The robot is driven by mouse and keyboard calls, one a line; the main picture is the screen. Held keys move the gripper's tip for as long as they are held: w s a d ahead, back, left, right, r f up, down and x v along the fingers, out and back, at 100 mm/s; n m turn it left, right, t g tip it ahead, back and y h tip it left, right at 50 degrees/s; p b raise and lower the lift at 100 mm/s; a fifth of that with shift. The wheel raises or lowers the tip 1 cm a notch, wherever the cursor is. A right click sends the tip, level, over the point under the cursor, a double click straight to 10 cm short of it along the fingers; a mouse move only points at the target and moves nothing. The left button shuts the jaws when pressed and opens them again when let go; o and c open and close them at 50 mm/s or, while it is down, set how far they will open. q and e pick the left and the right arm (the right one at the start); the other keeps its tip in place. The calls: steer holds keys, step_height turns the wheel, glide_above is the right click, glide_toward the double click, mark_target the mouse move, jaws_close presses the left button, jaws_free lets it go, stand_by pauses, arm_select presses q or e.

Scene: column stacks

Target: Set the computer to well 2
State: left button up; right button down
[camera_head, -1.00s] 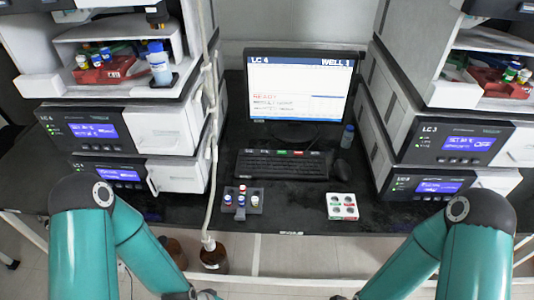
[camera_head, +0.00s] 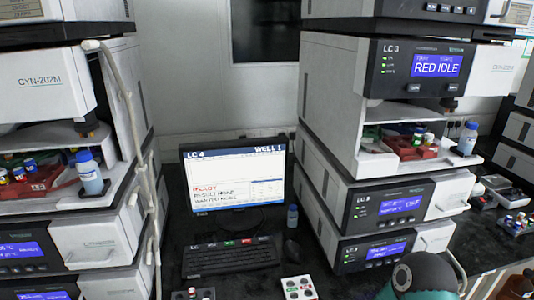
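The computer monitor (camera_head: 234,178) stands on the black bench between the two instrument stacks. Its blue header reads "LC 4" at left and "WELL 1" at right. Red text that looks like "READY" sits above smaller lines too small to read surely. The black keyboard (camera_head: 230,259) lies in front of it, with a few green and red keys in its top row. A dark mouse (camera_head: 292,248) lies to the right of the keyboard. Part of my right arm shows at the bottom right. Neither gripper is in view.
The left stack (camera_head: 95,240) and right stack (camera_head: 325,190) flank the monitor. The right stack's top display reads "RED IDLE". A white vial holder (camera_head: 299,289) and a dark vial rack (camera_head: 194,295) sit at the front edge. A pale hose (camera_head: 140,150) hangs left of the monitor.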

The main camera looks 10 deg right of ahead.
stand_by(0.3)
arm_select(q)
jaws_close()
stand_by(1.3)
